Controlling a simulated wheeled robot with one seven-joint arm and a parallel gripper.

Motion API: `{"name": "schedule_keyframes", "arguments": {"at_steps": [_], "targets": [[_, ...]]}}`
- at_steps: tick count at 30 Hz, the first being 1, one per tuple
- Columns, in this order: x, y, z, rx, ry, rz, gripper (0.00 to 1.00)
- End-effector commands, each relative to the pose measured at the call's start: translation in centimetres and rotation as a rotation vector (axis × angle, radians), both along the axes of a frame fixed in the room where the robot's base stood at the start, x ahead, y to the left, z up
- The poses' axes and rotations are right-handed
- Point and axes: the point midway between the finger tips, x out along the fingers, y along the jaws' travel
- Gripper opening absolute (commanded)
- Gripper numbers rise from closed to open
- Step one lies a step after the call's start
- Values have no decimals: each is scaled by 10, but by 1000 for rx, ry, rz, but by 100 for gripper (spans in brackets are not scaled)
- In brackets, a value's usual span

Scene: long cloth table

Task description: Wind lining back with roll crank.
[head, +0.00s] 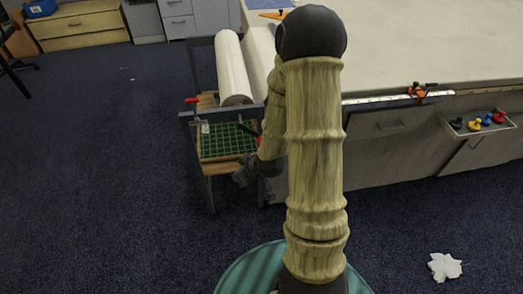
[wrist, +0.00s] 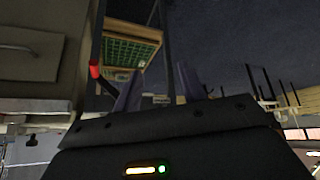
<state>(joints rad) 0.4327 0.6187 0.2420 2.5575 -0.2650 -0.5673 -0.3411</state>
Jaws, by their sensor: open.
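A pale roll of lining (head: 231,68) lies in a dark metal stand (head: 200,160) at the left end of the cloth table, with a second pale sheet or roll beside it. A red-tipped grip (head: 191,100) shows at the stand's left front corner. Another red part (head: 260,138) shows beside my arm, partly hidden; I cannot tell which is the crank. In the wrist view a red grip (wrist: 95,68) stands left of my fingers, apart from them. My gripper (head: 258,170) is open and empty, low in front of the stand; its fingers (wrist: 160,88) point towards the stand.
A green gridded mat (head: 227,140) lies on the stand's wooden lower shelf. The cloth table (head: 430,45) with drawers (head: 385,127) fills the right. A tray of coloured knobs (head: 480,122) hangs there. A white scrap (head: 445,266) lies on the floor.

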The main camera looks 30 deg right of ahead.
Motion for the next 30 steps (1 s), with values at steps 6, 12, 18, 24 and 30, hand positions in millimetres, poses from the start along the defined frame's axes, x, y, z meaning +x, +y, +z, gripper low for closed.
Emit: {"name": "schedule_keyframes", "arguments": {"at_steps": [6,12,18,24,30], "targets": [[16,-1,-65,106,-203,13,41],[26,-9,-95,196,-441,-67,41],[27,-36,-110,251,-698,-255,41],[14,-76,-116,247,-912,-501,41],[4,-94,-114,231,-989,-609,41]]}}
